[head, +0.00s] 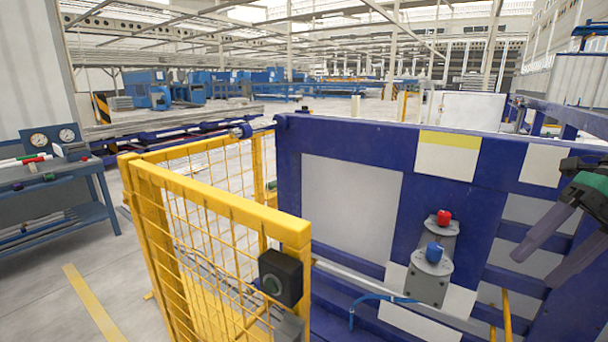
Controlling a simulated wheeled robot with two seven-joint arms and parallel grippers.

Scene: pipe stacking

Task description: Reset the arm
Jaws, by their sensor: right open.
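My right gripper (545,255) is at the right edge of the head view. Its two grey fingers point down and left and are spread apart, with nothing between them. The green and black wrist part above it is partly cut off by the picture edge. The gripper is in front of a blue machine panel (345,143) and to the right of a grey bracket (428,283) with a red knob (444,217) and a blue knob (433,252). My left gripper is not in view.
A yellow mesh fence (215,203) with a black box (280,277) stands at the centre left. A blue workbench (60,180) with gauges and tools is at the far left. Grey floor (50,285) lies open between them. Blue machines (205,85) stand far behind.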

